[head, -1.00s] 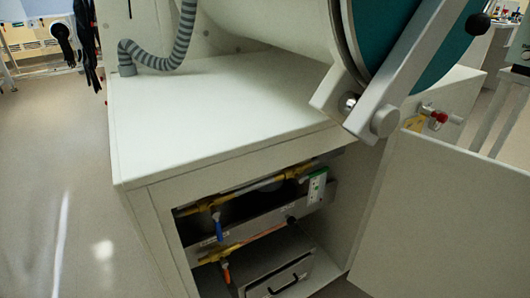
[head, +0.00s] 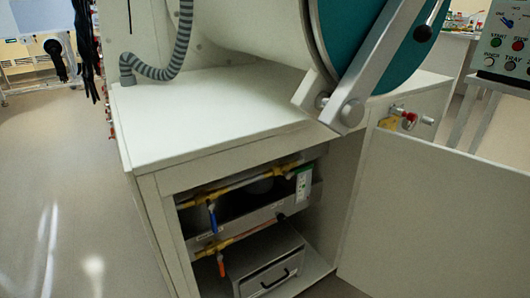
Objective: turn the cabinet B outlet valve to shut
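The cabinet (head: 160,184) stands open in the head view, with pipes inside its lower bay. A blue-handled valve (head: 212,219) sits on the upper yellow pipe (head: 240,184), its handle hanging down, across the pipe. An orange-handled valve (head: 221,266) sits on the lower yellow pipe, its handle also pointing down. A red-handled valve (head: 409,119) shows on the cabinet's right side. I cannot read which one is labelled as the cabinet B outlet. Neither of my grippers is in view.
The open door (head: 435,215) extends to the right of the bay. A grey box with a handle (head: 268,268) sits on the bay floor. A large teal round door (head: 400,50) overhangs the cabinet top. A control panel (head: 505,48) stands far right.

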